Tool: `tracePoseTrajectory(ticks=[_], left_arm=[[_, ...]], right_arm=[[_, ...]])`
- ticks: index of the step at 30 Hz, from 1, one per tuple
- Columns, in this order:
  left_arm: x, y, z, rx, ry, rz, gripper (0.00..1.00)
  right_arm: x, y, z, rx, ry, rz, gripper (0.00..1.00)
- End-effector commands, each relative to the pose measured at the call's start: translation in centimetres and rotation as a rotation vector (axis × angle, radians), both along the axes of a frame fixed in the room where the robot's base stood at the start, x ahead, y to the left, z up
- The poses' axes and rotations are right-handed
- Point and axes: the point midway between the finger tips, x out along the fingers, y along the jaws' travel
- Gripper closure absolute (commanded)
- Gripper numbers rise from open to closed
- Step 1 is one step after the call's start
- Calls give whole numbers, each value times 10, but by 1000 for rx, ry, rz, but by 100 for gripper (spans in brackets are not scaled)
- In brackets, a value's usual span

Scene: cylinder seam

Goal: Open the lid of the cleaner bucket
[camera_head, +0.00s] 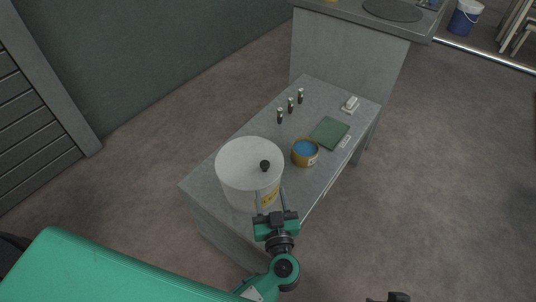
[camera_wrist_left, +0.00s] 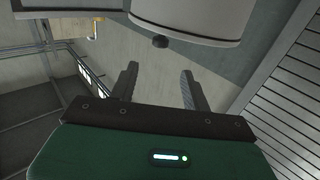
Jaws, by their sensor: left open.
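A dark tip at the bottom edge may be my right gripper (camera_head: 390,297), mostly cut off.
On the grey table (camera_head: 222,200), an orange tin with blue contents (camera_head: 305,152) stands right of the bucket. Behind are several small dark bottles (camera_head: 290,104), a green cloth or pad (camera_head: 330,132) and a white item (camera_head: 350,104). Floor right of the table is clear.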

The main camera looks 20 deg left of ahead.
Motion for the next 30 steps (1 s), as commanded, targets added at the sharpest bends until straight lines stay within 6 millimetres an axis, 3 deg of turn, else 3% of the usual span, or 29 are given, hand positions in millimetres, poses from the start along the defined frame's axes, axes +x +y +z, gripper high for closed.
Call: tracePoseTrajectory(ticks=[5, 21, 30], left_arm=[[14, 6, -2, 4, 4, 0, 52], [109, 50, -1, 4, 2, -1, 52], [125, 58, -1, 2, 3, 0, 52]], right_arm=[[1, 3, -4, 7, -11, 6, 64], [25, 35, -14, 94, -206, 49, 64], [30, 42, -14, 116, -250, 57, 64]])
